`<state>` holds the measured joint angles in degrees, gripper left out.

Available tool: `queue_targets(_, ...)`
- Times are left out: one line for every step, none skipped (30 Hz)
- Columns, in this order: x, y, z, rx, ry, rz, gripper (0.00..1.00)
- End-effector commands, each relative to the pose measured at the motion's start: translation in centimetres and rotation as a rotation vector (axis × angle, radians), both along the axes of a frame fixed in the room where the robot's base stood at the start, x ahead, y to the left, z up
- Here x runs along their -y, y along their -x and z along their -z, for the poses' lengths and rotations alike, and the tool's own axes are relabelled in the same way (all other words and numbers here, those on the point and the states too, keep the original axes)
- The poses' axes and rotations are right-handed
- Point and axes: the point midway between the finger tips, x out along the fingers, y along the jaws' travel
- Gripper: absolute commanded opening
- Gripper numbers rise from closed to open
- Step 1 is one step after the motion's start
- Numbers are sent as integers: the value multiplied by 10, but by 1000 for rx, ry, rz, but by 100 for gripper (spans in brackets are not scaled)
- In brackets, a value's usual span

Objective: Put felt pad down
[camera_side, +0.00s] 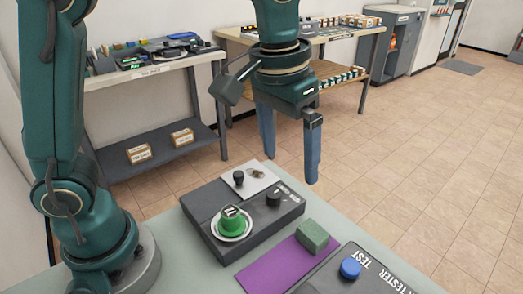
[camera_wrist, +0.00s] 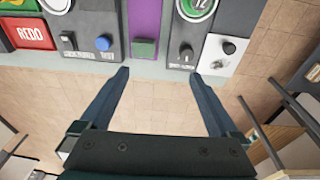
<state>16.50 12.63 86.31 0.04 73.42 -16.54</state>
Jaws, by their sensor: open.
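A small green block (camera_side: 313,235), which looks like the felt pad, rests on the far end of a purple strip (camera_side: 275,266) on the pale table. In the wrist view the green block (camera_wrist: 144,47) lies at the end of the purple strip (camera_wrist: 145,18), near the table edge. My gripper (camera_side: 291,168) points down with its two blue fingers wide apart and nothing between them. In the wrist view the fingers (camera_wrist: 152,72) show against the floor, just outside the table edge. The gripper is apart from the green block.
A tester panel (camera_side: 345,277) with a blue button (camera_side: 350,268) lies to the right. Two shelves (camera_side: 150,75) with goods stand behind; open tiled floor lies beyond the table.

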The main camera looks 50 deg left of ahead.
Motion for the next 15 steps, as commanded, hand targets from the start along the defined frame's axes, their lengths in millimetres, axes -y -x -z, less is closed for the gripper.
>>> queue_targets(-12, 10, -8, 36, 7, -6, 97)
queue_targets(-17, 15, -11, 55, 9, -6, 97)
queue_targets(-25, 23, -14, 80, 11, -7, 97)
queue_targets(-30, 29, -15, 99, 12, -6, 97)
queue_targets(-35, 35, -16, 117, 12, -7, 97)
queue_targets(-41, 43, -17, 142, 12, -7, 97)
queue_targets(-46, 49, -17, 161, 11, -8, 97)
queue_targets(-50, 55, -17, 180, 9, -8, 97)
queue_targets(-56, 63, -15, 205, 6, -9, 97)
queue_targets(-59, 69, -14, 223, 4, -9, 97)
queue_targets(-63, 75, -12, 241, 1, -10, 97)
queue_targets(-67, 83, -9, 263, -5, -9, 97)
queue_targets(-70, 88, -6, 278, -9, -11, 97)
queue_targets(-72, 92, -3, 293, -12, -10, 97)
queue_targets(-75, 97, 0, 310, -17, -11, 97)
